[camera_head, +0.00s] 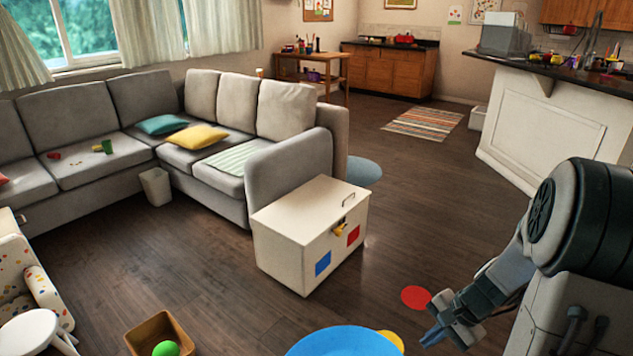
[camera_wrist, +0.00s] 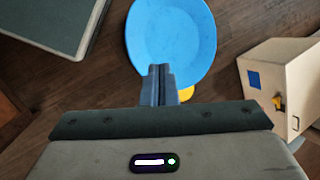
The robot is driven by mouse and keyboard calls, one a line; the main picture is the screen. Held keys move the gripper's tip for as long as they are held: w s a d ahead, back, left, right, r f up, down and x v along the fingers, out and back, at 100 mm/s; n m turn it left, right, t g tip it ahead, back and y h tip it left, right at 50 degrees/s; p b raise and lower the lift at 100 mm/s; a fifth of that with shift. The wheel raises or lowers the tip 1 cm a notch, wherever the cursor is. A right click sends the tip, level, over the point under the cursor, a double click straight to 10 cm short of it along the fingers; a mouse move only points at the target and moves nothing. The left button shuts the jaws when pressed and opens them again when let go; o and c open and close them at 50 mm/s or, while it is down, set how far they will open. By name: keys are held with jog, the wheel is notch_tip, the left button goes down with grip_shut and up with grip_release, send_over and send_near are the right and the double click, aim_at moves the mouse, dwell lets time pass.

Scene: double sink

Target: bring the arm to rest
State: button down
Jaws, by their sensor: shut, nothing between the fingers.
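My gripper (camera_head: 436,337) is at the lower right of the head view, in the air over the floor, with its fingers pointing down and left. In the wrist view the two fingers (camera_wrist: 160,72) are together, with nothing between them. A blue round thing (camera_head: 342,343) lies beyond the fingertips and also shows in the wrist view (camera_wrist: 172,35). The fingers look apart from it, though the exact height cannot be told.
A white chest (camera_head: 300,252) with blue and red squares stands mid-floor. A red disc (camera_head: 416,297) and a yellow round thing (camera_head: 393,341) lie near my gripper. A box (camera_head: 137,343) holds a green ball (camera_head: 166,349). A grey sofa (camera_head: 293,170) stands behind.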

jog(key=s+a+r+n+h+p, duration=0.1)
jog(key=s+a+r+n+p, duration=0.2)
jog(key=r, duration=0.6)
jog(key=s+a+r+n+t+h+p, duration=0.1)
jog(key=s+a+r+n+h+p, duration=0.1)
jog(key=r, duration=0.6)
jog(key=s+a+r+n+h+p, duration=0.1)
jog(key=s+a+r+n+p, duration=0.3)
jog(key=r, duration=0.5)
jog(key=s+n+p, duration=0.1)
jog(key=s+n, duration=0.1)
jog(key=shift+s+a+r+t+h, duration=0.3)
jog(key=shift+a+r+t, duration=0.05)
jog(key=shift+t, duration=0.05)
